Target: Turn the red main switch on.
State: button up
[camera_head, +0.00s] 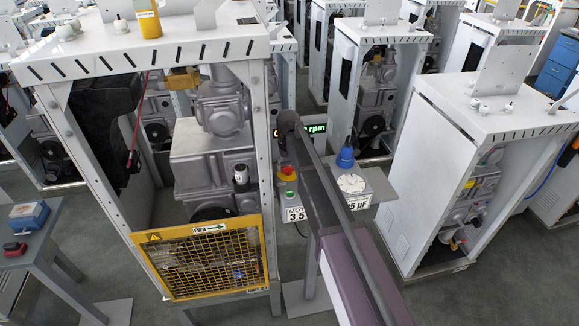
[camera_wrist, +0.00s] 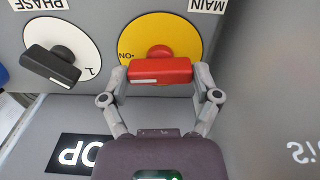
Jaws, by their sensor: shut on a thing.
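The red main switch (camera_wrist: 160,70) is a bar handle on a yellow round plate (camera_wrist: 187,42) in the wrist view. The handle lies nearly level in that picture, with a white mark on its front edge. "ON" is printed at the plate's left, beside the handle's left end, and the "MAIN" label shows upside down above. My gripper (camera_wrist: 160,76) has one finger at each end of the handle and is shut on it. In the head view my arm reaches to the middle stand, and I cannot make out the switch or my fingers there.
A black phase knob (camera_wrist: 52,64) on a white plate sits left of the switch. In the head view, a red button (camera_head: 288,171), a blue cone-shaped object (camera_head: 345,155) and a white dial (camera_head: 352,184) are near my arm. A yellow mesh guard (camera_head: 205,258) fronts the left frame.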

jog(key=shift+w+m, duration=0.2)
jog(key=shift+m, duration=0.3)
jog(key=o, duration=1)
jog(key=shift+c, duration=0.2)
jog(key=shift+s, duration=0.1)
jog(key=shift+s+a+r+p, duration=0.1)
jog(key=shift+s+r+p, duration=0.2)
jog(key=shift+r+p, duration=0.05)
jog(key=shift+m, duration=0.7)
jog(key=s+d, duration=0.3)
jog(key=d, duration=0.1)
jog(key=s+d, duration=0.3)
jog(key=d, duration=0.1)
jog(key=s+d, duration=0.4)
jog(key=shift+f+b, duration=0.3)
jog(key=s+d+m, duration=0.1)
jog(key=s+d, duration=1.1)
jog(key=s, duration=0.3)
jog(key=shift+s+f+m, duration=0.15)
jog(key=shift+s+m, duration=0.1)
jog(key=shift+m, duration=0.15)
